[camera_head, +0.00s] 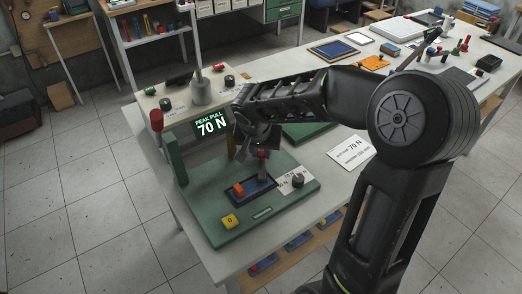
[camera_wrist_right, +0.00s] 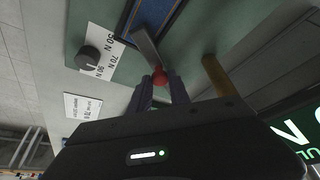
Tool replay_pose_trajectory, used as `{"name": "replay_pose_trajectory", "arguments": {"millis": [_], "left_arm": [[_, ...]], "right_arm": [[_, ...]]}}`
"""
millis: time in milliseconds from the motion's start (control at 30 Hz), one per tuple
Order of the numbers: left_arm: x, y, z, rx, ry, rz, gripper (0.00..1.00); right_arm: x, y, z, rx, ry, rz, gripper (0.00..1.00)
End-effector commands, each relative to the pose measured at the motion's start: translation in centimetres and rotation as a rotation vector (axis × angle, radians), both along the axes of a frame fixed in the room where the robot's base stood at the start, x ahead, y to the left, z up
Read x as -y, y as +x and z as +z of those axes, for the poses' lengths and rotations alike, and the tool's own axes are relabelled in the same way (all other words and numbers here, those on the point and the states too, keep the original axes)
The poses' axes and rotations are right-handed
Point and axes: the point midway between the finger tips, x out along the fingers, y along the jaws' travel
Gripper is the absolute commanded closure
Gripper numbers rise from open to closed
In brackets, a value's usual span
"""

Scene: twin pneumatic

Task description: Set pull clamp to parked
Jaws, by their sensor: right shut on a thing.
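A green test fixture (camera_head: 283,208) stands on the near end of the white bench. A dark blue plate on it carries an orange-red block (camera_head: 238,188) and a clamp lever with a red ball tip (camera_head: 263,154). My right gripper (camera_head: 261,147) is over this lever, pointing down. In the right wrist view the gripper's two fingers (camera_wrist_right: 162,88) are shut on the red ball (camera_wrist_right: 160,77), with the flat grey lever (camera_wrist_right: 146,48) running away from it. The clamp's joint is not clear. My left gripper is not in view.
A display (camera_head: 211,124) reads PEAK PULL 70 N. A black dial (camera_head: 298,180), a yellow button (camera_head: 230,221) and a brass post (camera_wrist_right: 216,75) are close by. A printed card (camera_head: 352,151) lies to the right.

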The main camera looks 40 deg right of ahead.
Motion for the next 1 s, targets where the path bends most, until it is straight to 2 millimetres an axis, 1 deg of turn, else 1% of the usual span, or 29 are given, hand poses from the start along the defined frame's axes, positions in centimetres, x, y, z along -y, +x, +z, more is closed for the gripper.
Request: {"name": "replay_pose_trajectory", "arguments": {"millis": [433,567,700,800,900,1000], "left_arm": [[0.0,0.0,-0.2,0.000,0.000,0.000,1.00],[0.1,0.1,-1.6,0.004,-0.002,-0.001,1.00],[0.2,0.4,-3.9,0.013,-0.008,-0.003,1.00],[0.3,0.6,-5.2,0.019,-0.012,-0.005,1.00],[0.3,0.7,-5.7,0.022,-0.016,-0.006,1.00],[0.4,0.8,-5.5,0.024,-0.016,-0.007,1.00]], "right_arm": [[0.0,0.1,-0.1,0.001,-0.001,-0.003,1.00],[-0.2,0.4,-0.5,0.003,-0.002,-0.039,1.00],[-0.8,0.8,-0.9,0.004,-0.001,-0.123,1.00],[-1.2,1.3,-0.8,0.004,0.000,-0.199,1.00],[-1.4,1.5,-0.3,0.005,-0.001,-0.255,1.00],[-1.5,1.5,0.0,0.002,-0.001,-0.274,1.00]]}}
